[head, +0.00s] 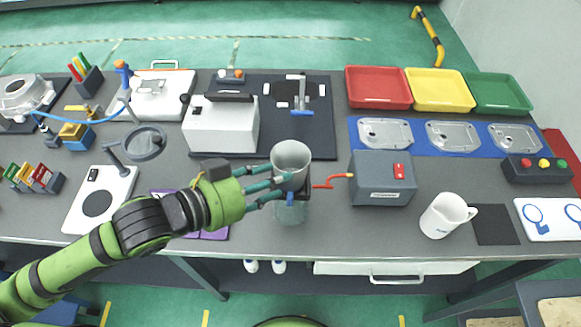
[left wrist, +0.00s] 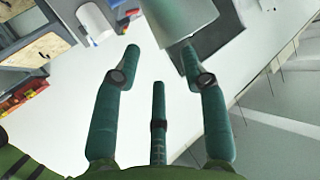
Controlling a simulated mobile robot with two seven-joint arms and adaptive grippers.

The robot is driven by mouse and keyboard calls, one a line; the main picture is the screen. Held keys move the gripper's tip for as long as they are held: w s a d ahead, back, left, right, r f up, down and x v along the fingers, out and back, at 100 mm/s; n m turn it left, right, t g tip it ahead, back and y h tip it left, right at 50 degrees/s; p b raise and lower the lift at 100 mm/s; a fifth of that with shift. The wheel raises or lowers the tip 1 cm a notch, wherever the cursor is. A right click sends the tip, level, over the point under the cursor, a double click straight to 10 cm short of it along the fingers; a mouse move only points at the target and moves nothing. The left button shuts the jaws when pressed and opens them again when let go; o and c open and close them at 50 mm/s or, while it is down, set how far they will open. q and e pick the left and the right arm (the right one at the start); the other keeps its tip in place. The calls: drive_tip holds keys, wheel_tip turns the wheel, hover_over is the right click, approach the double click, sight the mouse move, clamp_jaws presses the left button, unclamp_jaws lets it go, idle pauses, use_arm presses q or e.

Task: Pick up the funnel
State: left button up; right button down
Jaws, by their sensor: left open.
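A grey, wide-mouthed vessel, which appears to be the funnel (head: 291,152), stands near the table's front edge in the head view. A clear cup-like part (head: 290,213) shows below it. My left gripper (head: 281,182) reaches in from the left, its fingers at the vessel's lower left side. In the left wrist view the gripper (left wrist: 160,52) is open with its fingers apart. The grey tapered wall of the funnel (left wrist: 178,18) lies beyond the fingertips, partly overlapped by the right one. Whether a fingertip touches it I cannot tell. My right gripper is not in view.
A grey box (head: 383,178) with a red crank stands close on the right. A white pitcher (head: 442,218) is farther right. A white box-shaped device (head: 222,125) stands behind my gripper. Red (head: 378,88), yellow (head: 440,90) and green (head: 499,93) trays line the back right.

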sight(296, 173)
use_arm(q)
drive_tip(key=shift+w+d+h+b, duration=0.15)
drive_tip(key=shift+d+h+b, duration=0.15)
drive_tip(key=shift+b, duration=0.05)
drive_tip(key=p+x, duration=0.1)
drive_tip(key=x, duration=0.4)
drive_tip(key=shift+w+d, duration=0.15)
drive_tip(key=shift+w, duration=0.05)
drive_tip(key=shift+w+d+f, duration=0.15)
drive_tip(key=shift+d+f, duration=0.1)
drive_tip(key=shift+d, duration=0.05)
clamp_jaws()
